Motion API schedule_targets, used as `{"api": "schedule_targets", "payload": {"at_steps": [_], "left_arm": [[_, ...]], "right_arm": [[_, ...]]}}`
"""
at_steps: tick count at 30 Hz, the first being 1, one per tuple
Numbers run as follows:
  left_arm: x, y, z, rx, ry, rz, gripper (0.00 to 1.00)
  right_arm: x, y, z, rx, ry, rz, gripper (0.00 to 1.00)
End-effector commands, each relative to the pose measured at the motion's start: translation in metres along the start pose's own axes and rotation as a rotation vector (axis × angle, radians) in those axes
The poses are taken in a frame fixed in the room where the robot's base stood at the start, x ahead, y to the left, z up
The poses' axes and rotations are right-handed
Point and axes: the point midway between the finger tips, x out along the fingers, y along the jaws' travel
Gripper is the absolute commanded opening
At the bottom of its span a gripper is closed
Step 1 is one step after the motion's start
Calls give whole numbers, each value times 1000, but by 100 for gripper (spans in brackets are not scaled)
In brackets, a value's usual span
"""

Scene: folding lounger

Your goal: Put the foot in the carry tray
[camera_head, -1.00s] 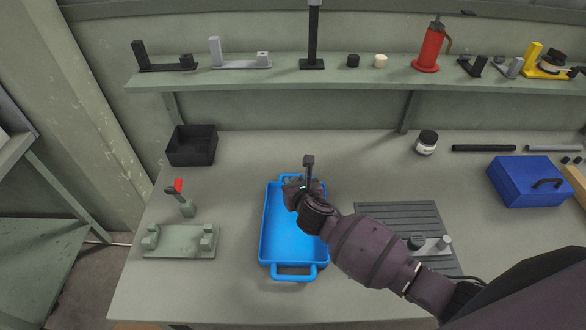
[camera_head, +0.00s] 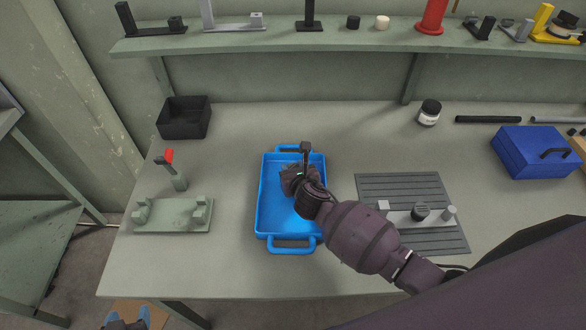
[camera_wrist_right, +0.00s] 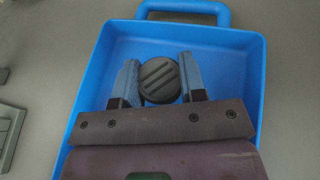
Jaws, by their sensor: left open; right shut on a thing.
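The blue carry tray (camera_head: 270,215) lies on the bench, its handles at the far and near ends. My right gripper (camera_head: 297,180) is over the tray's far half. In the right wrist view the foot (camera_wrist_right: 160,80), a round black piece with a ribbed face, sits between the blue fingers of the right gripper (camera_wrist_right: 160,82), which is shut on it. The tray (camera_wrist_right: 240,75) lies behind it; I cannot tell whether the foot touches its floor. The head view hides the foot behind the gripper. My left gripper (camera_head: 126,318) is open at the bottom left edge, low beside the bench.
A grey ribbed mat (camera_head: 390,185) with a bracket (camera_head: 398,217) lies right of the tray. A green fixture (camera_head: 172,215) and a red-topped clamp (camera_head: 178,180) stand left. A black bin (camera_head: 185,118), white-labelled jar (camera_head: 429,113) and blue toolbox (camera_head: 530,152) stand farther back.

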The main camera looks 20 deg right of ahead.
Motion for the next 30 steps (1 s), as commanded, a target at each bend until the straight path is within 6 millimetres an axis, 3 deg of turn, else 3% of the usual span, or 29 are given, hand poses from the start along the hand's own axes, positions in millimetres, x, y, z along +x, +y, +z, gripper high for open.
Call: {"api": "schedule_targets", "payload": {"at_steps": [30], "left_arm": [[4,0,8,2,-2,1,57]], "right_arm": [[4,0,-10,0,0,0,0]]}}
